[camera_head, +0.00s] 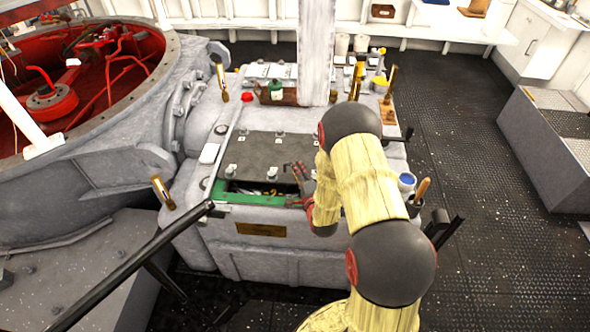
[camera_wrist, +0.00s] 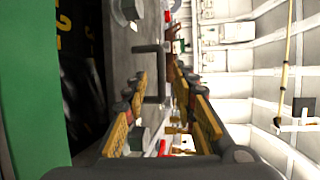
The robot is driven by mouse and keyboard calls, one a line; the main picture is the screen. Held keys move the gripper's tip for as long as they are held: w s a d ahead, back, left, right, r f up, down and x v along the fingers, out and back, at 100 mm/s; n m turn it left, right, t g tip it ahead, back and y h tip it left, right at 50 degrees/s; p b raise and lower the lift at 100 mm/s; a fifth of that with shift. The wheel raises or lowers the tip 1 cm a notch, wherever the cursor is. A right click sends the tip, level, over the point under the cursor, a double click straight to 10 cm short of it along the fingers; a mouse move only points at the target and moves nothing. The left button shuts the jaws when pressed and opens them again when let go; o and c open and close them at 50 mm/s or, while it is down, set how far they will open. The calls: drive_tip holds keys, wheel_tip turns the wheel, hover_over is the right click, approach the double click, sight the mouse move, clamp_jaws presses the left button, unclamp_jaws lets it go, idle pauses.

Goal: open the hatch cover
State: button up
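The hatch cover (camera_head: 262,152) is a dark grey speckled plate with bolts along its edges, lying on top of the pale machine housing. In the wrist view the cover (camera_wrist: 122,45) carries a dark bar handle (camera_wrist: 157,75). A dark opening (camera_wrist: 82,60) shows along the cover's near edge, bordered by a green rim (camera_head: 250,198), with yellow marks inside. My gripper (camera_head: 298,172) is at the cover's right near corner. In the wrist view its yellow-padded fingers (camera_wrist: 158,82) are apart, with the handle seen between them. Whether they touch it cannot be told.
Behind the cover stand a white post (camera_head: 316,50), a green can (camera_head: 276,89) and small bottles. A blue-topped cup (camera_head: 406,182) and a brown-handled tool (camera_head: 422,188) stand at the right. A black rail (camera_head: 135,262) crosses the left front. Open floor (camera_head: 470,150) lies to the right.

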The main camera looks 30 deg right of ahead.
drive_tip(key=shift+x, duration=1.35)
drive_tip(key=shift+c, duration=1)
clamp_jaws()
drive_tip(key=shift+f, duration=0.1)
